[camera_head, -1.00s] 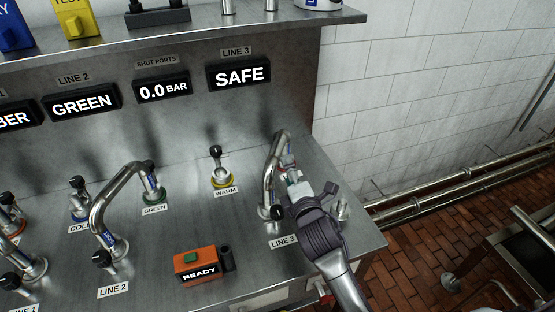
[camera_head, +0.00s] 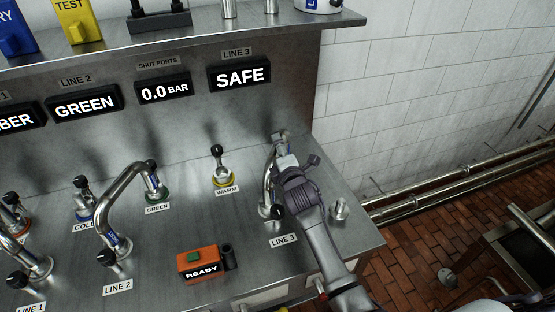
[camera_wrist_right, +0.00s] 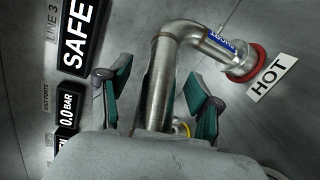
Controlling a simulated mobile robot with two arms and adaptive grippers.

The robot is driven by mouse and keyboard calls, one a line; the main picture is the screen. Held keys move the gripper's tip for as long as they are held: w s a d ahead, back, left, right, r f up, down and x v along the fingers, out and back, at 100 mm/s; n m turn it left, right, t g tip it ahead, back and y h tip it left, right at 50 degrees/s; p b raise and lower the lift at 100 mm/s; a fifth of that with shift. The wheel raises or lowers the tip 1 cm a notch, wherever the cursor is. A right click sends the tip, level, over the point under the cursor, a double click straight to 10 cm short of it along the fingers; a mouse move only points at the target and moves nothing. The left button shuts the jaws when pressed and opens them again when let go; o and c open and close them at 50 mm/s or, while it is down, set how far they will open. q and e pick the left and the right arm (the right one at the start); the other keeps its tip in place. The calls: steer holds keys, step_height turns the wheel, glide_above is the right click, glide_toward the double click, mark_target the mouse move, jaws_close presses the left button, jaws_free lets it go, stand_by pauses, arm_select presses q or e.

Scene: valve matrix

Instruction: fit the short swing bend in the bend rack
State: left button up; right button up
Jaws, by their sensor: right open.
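A steel bend (camera_head: 268,188) stands at LINE 3 on the right of the bench. In the right wrist view the bend (camera_wrist_right: 163,75) curves over to a red-ringed port (camera_wrist_right: 246,66) labelled HOT. My right gripper (camera_head: 282,150) is at the upper part of this bend. In the wrist view its open teal-padded fingers (camera_wrist_right: 158,85) stand on either side of the pipe, with gaps. A longer bend (camera_head: 118,190) links LINE 2 to the GREEN port. I cannot clearly identify the bend rack. My left gripper is not in view.
A WARM port (camera_head: 222,175) with a black-knobbed valve stands left of the LINE 3 bend. An orange READY box (camera_head: 198,265) sits near the front. A dark holder (camera_head: 160,20) and yellow TEST block (camera_head: 77,20) are on the upper shelf. The LINE 3 display (camera_head: 240,76) reads SAFE.

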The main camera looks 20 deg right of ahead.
jaws_close()
steer(key=shift+r, duration=0.1)
steer(key=shift+r, duration=0.1)
stand_by(0.3)
